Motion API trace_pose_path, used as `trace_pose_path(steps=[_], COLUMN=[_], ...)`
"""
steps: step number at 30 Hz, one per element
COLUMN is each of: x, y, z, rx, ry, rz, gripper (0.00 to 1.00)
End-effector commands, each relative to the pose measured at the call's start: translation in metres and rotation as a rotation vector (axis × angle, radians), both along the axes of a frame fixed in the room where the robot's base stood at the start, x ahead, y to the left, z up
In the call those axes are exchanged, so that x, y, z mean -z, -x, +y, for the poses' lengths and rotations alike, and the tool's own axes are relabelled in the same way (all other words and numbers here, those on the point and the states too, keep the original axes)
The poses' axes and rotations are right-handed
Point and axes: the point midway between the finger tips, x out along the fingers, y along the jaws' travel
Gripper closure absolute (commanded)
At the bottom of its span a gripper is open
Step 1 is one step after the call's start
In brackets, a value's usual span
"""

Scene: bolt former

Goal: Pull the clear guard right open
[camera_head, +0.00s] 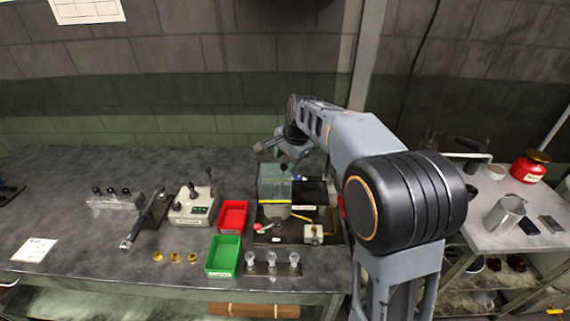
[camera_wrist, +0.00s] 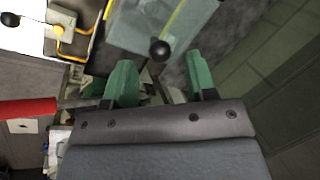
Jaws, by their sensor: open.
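The clear guard (camera_head: 275,186) stands on the bolt former in the middle of the bench, a see-through greenish box. In the wrist view it is a grey see-through panel (camera_wrist: 150,22) with a yellow strip. A round black knob (camera_wrist: 160,49) shows at the guard's edge. My gripper (camera_wrist: 160,63) is open, its two green fingers apart, with the knob ahead of and between the fingertips. I see no contact. In the head view my arm reaches over from the right to just above and behind the guard; the fingers are hard to make out there.
A red bin (camera_head: 233,216) and a green bin (camera_head: 223,255) stand left of the machine. A control box (camera_head: 190,208) with a lever is farther left. Clear cups (camera_head: 272,264) stand in front. A side table (camera_head: 505,190) is at the right. The back-left bench is clear.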

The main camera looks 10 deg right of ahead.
Motion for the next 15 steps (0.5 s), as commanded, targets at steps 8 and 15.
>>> trace_pose_path(steps=[8,15], x=[0.022,0.025], y=[-0.006,-0.007], z=[0.004,0.005], rx=[0.000,-0.001], ry=[-0.001,-0.001], rz=[0.001,0.000], gripper=[0.49,0.49])
